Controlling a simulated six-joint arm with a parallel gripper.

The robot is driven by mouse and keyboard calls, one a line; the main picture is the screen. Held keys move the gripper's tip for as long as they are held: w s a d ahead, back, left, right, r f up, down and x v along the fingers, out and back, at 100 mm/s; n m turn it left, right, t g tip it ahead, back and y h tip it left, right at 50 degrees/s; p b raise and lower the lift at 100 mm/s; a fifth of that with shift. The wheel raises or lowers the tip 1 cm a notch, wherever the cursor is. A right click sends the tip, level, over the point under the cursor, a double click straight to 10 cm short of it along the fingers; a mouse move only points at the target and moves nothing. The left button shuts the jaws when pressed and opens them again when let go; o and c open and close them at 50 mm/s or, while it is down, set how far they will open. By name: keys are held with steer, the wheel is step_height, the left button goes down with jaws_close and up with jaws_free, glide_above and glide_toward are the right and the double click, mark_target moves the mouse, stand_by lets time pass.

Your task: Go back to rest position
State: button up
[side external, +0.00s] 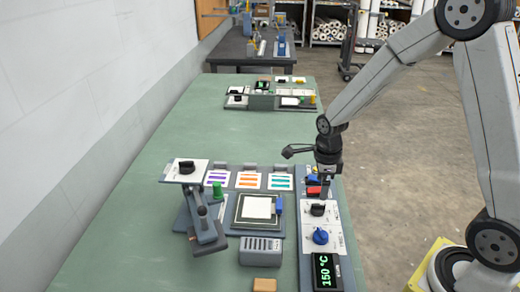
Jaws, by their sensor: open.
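My gripper (323,197) points down over the grey control panel at the right edge of the green table. It is open, with its tips just above or around a black knob (317,210); I cannot tell whether they touch it. The fingertips are small and partly hidden. A blue knob (320,236) sits on the panel nearer the camera. Below it a display (326,271) reads 150 °C in green. Red and blue parts (313,185) lie close behind the gripper.
Left of the panel are a framed plate with a white sheet (257,207), striped cards (247,180) and a grey lever stand (205,228). A grey slotted block (260,251) and a tan block (265,285) lie in front. The middle of the green table (220,135) is clear.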

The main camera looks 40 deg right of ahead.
steer(key=s+a+r+n+t, duration=0.1)
steer(key=s+n, duration=0.3)
steer(key=n, duration=0.9)
steer(key=s+a+r+n+t, duration=0.1)
steer(key=s+a+r+n, duration=0.2)
steer(key=n, duration=1.1)
steer(key=shift+s+a+r+t, duration=0.3)
steer(key=shift+s+a, duration=0.35)
steer(key=shift+s, duration=0.15)
steer(key=shift+w+f, duration=0.1)
